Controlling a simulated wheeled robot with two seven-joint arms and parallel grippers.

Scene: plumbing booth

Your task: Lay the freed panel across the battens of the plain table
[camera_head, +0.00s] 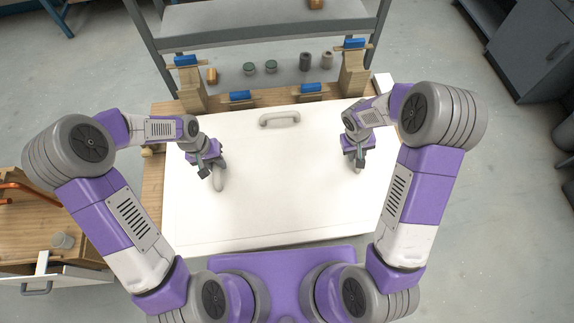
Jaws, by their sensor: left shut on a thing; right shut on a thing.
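The large white panel (280,190) fills the middle of the head view, broad face up, with a grey bar handle (279,119) near its far edge. My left gripper (218,177) is shut on a grey grip on the panel's left half. My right gripper (357,164) is shut at a similar grip on the right half. The panel covers most of a wooden table (154,190), whose top shows along the left and far edges. Any battens beneath the panel are hidden. I cannot tell whether the panel rests on them or hangs just above.
Wooden posts with blue-topped pieces (186,61) stand beyond the panel's far edge. Behind them is a grey metal shelf (240,25) with several small cylinders. A wooden bench with an open drawer (60,278) is at left. Grey cabinets (530,50) stand far right; floor is clear before them.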

